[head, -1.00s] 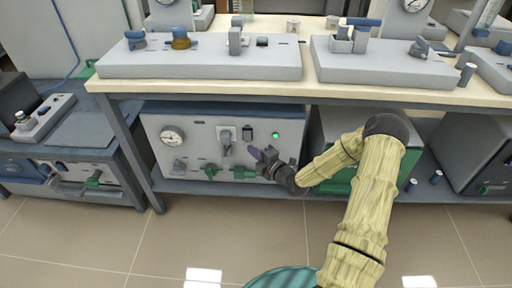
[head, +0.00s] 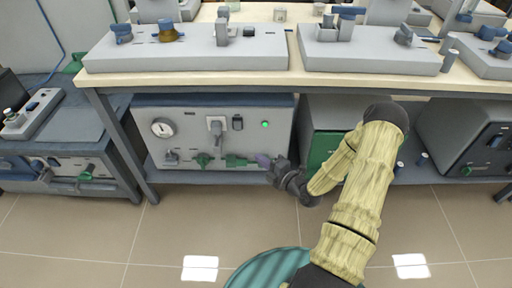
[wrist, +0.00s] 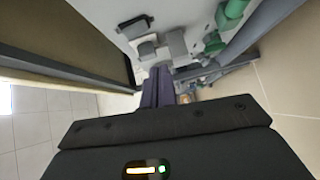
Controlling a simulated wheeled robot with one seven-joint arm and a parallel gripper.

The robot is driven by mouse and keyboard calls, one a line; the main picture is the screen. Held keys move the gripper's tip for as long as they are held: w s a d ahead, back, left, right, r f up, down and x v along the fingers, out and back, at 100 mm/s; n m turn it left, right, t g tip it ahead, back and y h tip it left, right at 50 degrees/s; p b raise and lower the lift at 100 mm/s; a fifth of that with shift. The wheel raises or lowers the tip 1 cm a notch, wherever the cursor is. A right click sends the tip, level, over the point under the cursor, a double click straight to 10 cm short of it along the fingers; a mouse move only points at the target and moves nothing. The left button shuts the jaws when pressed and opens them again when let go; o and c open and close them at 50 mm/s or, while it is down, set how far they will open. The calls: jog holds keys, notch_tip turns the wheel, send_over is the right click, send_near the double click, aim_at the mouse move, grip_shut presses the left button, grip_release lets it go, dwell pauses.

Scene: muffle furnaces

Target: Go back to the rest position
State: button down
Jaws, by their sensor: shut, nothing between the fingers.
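My gripper (head: 268,162) is shut and empty, with purple-grey fingers close together. In the head view it is in front of the lower right part of the grey furnace panel (head: 185,118), near a green handle (head: 235,160). I cannot tell whether it touches the panel. In the wrist view the shut fingers (wrist: 157,88) point toward the panel front (wrist: 185,22). My pale yellow arm reaches down and left to it.
A workbench (head: 270,76) with grey consoles (head: 195,49) on top stands over the panel. A green-fronted box (head: 322,146) is to the right of my gripper. Another bench (head: 70,135) stands at left. The tiled floor (head: 110,235) in front is clear.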

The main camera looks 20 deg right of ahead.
jog(key=shift+w, duration=0.1)
jog(key=s+a+r+m+g+h+p, duration=0.2)
jog(key=s+a+r+m+g+h, duration=0.15)
jog(key=s+r+m+g, duration=0.45)
jog(key=s+a+r+m+g+h+p, duration=0.15)
jog(key=s+r+m+g+h, duration=0.3)
jog(key=s+r+m, duration=0.85)
notch_tip(320, 180, up, 35)
jog(key=w+m+p, duration=0.1)
jog(key=w+p, duration=0.1)
jog(key=p, duration=3.4)
jog(key=shift+w+a+m+p, duration=0.2)
jog(key=shift+w+m+p, duration=0.1)
jog(key=shift+w+p, duration=0.05)
